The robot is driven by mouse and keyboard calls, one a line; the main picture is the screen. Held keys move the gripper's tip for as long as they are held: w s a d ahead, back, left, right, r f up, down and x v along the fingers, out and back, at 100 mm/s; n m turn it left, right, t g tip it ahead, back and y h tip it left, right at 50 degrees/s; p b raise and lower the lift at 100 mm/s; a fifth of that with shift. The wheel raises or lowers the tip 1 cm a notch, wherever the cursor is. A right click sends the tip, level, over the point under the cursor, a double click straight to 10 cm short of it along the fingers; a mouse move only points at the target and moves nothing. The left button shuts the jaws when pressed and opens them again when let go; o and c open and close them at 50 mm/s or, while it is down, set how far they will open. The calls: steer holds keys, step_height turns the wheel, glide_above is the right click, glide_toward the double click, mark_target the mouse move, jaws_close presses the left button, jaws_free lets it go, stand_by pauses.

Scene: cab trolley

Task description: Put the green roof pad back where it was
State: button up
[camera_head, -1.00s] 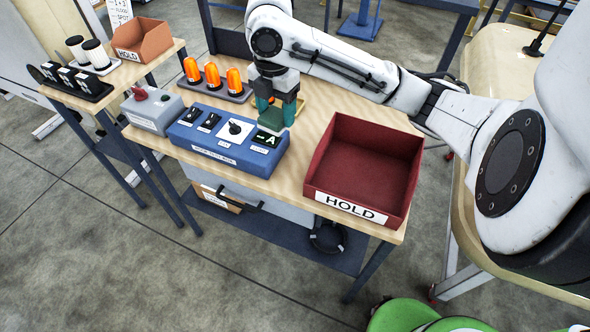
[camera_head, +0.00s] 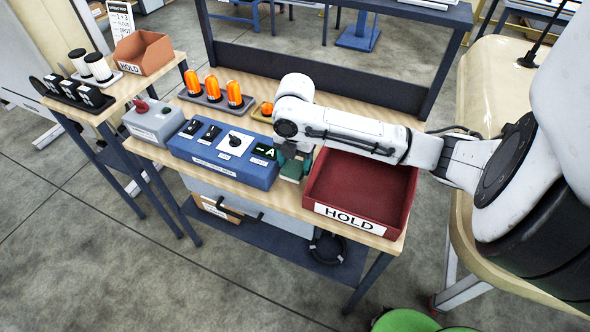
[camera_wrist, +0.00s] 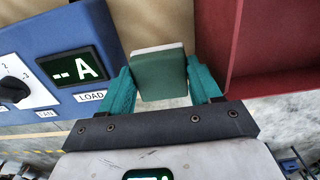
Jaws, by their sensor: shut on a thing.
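The green roof pad (camera_wrist: 160,78) is a small green block with a pale far edge, held between the two teal fingers of my gripper (camera_wrist: 163,88) in the wrist view. In the head view my gripper (camera_head: 292,168) hangs over the gap between the blue control box (camera_head: 215,160) and the red HOLD bin (camera_head: 352,212), near the table's front edge. The pad (camera_head: 292,170) shows small and dark green there. Whether its underside touches the table is hidden.
A grey box with a red knob (camera_head: 153,120) stands left. The red bin looks empty.

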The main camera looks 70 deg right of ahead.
mark_target(295, 172)
steer(key=shift+f, duration=2.05)
steer(key=shift+f, duration=0.15)
steer(key=o, duration=0.8)
steer(key=shift+o, duration=0.2)
